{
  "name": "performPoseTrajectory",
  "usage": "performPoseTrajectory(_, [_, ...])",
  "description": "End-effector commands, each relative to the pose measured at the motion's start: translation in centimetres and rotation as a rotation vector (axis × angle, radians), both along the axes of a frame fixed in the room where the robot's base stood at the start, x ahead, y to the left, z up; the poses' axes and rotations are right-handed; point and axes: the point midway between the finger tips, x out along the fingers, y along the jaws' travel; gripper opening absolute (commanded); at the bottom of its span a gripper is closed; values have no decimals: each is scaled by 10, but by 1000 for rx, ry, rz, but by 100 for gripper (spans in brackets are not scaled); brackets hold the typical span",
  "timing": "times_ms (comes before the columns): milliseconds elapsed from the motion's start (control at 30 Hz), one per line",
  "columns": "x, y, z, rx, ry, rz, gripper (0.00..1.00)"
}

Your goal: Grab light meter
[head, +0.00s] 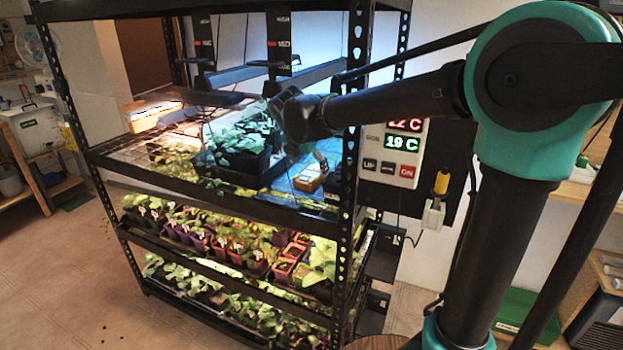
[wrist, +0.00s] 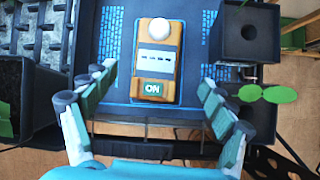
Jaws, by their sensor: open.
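The light meter (wrist: 156,62) is an orange device with a white dome, a pale display and a green "ON" label. In the wrist view it lies on a dark blue mat (wrist: 118,50), its dome end away from me. My gripper (wrist: 157,80) is open, with one finger on each side of the meter's near end in the picture. Gaps show between the fingers and the meter, and I cannot tell the height left between them. In the head view the light meter (head: 309,179) is on the rack's top lit shelf, beside my gripper (head: 318,160).
A black tray of seedlings (head: 235,175) stands left of the meter on the shelf. A rack post (head: 350,150) and a temperature controller (head: 385,167) are to the right.

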Motion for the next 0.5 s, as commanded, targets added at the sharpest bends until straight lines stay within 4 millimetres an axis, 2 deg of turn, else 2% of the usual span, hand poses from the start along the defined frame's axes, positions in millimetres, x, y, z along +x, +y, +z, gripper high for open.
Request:
performPoseTrajectory(167, [6,-1,-9,1,-1,0,84])
performPoseTrajectory(500, [31,-4,-44,1,-2,-1,84])
